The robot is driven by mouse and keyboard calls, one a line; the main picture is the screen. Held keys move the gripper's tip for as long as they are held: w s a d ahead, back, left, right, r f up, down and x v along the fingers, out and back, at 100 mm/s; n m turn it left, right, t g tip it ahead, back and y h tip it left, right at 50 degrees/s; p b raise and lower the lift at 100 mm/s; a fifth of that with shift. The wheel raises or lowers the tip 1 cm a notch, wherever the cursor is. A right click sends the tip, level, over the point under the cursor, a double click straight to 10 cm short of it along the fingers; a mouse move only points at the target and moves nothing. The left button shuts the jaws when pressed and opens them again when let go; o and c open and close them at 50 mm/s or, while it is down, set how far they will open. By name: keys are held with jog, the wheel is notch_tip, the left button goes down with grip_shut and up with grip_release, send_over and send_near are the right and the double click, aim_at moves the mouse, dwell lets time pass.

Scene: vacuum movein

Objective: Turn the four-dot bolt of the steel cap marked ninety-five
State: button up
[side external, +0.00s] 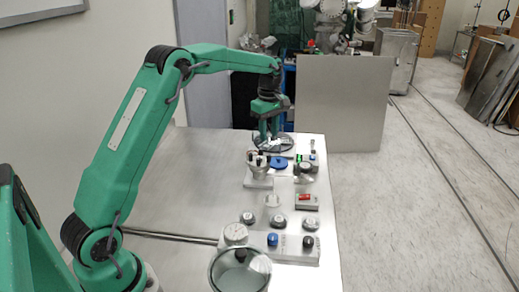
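My green gripper (269,135) points straight down at the far end of the steel table, over a dark round ring (286,147). Its fingertips are small here, and I cannot tell whether they are apart or closed on something. A round steel piece with dark knobs on top (258,164) stands on a pale block just in front of the gripper. Other round steel caps (248,217) sit nearer on the table. The number ninety-five and the four-dot bolt are too small to make out.
A blue disc (279,163), a device with a green display (301,160), a red switch (306,198), and blue (272,239) and black (308,241) knobs line the table's right side. The table's left half (180,190) is largely clear.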

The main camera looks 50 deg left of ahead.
aim_at(269, 158)
jog(key=n, duration=0.6)
jog(key=shift+n, duration=0.3)
jog(key=n, duration=0.5)
jog(key=shift+f, duration=0.1)
jog(key=shift+f, duration=3.85)
grip_shut()
